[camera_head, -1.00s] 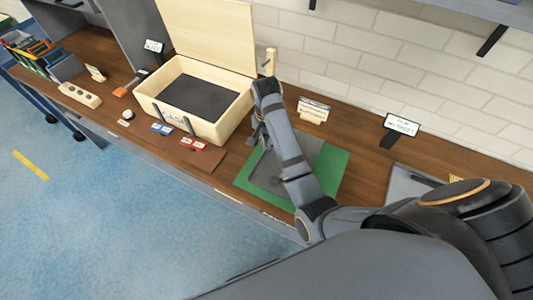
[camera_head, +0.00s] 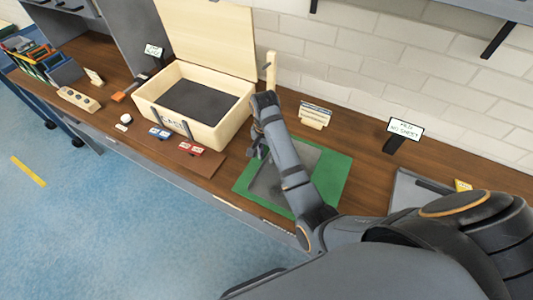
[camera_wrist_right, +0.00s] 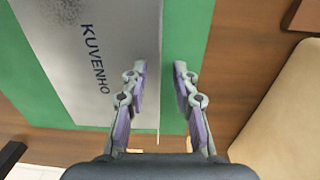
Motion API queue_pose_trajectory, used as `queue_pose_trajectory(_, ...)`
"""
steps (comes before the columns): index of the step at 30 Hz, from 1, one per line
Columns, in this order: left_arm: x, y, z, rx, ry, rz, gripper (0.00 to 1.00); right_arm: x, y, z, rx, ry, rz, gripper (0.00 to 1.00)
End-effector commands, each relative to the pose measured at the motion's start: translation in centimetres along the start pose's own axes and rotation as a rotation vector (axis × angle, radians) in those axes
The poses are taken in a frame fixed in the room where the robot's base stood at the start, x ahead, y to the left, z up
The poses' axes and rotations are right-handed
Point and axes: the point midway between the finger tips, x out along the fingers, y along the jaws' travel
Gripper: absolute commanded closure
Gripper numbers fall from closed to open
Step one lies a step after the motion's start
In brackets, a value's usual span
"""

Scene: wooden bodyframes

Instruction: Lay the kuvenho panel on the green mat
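The grey kuvenho panel, lettered KUVENHO, lies on the green mat; the panel shows in the head view (camera_head: 266,184) and in the right wrist view (camera_wrist_right: 90,75). Green mat (camera_head: 331,181) shows around the panel; in the wrist view it (camera_wrist_right: 188,30) shows on both sides. My right gripper is over the mat beside the panel's edge in the head view (camera_head: 257,149). In the wrist view its fingers (camera_wrist_right: 160,85) are apart with nothing gripped between them. My right forearm hides part of the panel and mat. My left gripper is not in view.
An open wooden box (camera_head: 225,131) with a dark inside stands left of the mat, close to my right gripper. Red (camera_head: 194,149) and blue (camera_head: 160,132) small items lie in front of it. A small sign (camera_head: 405,129) stands right of the mat.

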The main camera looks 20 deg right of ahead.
Motion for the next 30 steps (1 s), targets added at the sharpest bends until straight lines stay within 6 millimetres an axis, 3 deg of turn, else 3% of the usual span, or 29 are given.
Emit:
queue_pose_trajectory(8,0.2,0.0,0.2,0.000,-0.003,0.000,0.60,-0.2,0.0,0.0,0.000,0.001,-0.002,0.72)
queue_pose_trajectory(14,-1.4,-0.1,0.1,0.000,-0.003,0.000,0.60,-3.1,-0.1,-0.1,0.000,0.002,-0.003,0.72)
queue_pose_trajectory(24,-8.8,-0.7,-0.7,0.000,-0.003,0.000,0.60,-10.9,0.0,0.0,0.000,0.000,0.000,0.72)
queue_pose_trajectory(30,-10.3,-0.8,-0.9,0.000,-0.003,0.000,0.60,-12.5,0.0,0.0,0.000,0.000,0.000,0.72)
